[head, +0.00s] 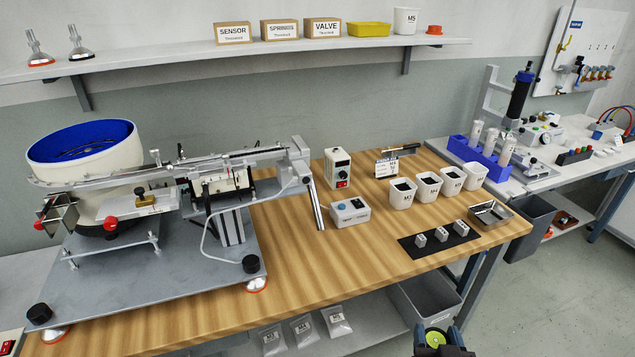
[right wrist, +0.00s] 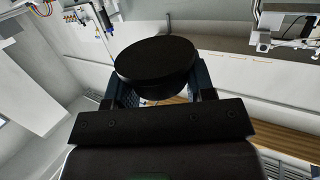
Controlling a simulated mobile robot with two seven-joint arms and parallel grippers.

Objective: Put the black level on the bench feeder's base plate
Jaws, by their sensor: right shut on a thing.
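The bench feeder stands at the left of the wooden bench, with its blue-lined bowl (head: 85,145) and long track above a grey base plate (head: 185,285). My right gripper (head: 437,337) is at the bottom edge of the head view, in front of the bench. It is shut on the black level (head: 436,346), a round black body with a yellow-green face upward. In the right wrist view the black level (right wrist: 155,62) shows as a dark disc between the fingers (right wrist: 157,85). My left gripper is in neither view.
Black knobs (head: 251,264) sit at the plate's corners, and a red knob (head: 111,225) is by the bowl. The bench's front middle is clear. A grey bin (head: 425,300) is below.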

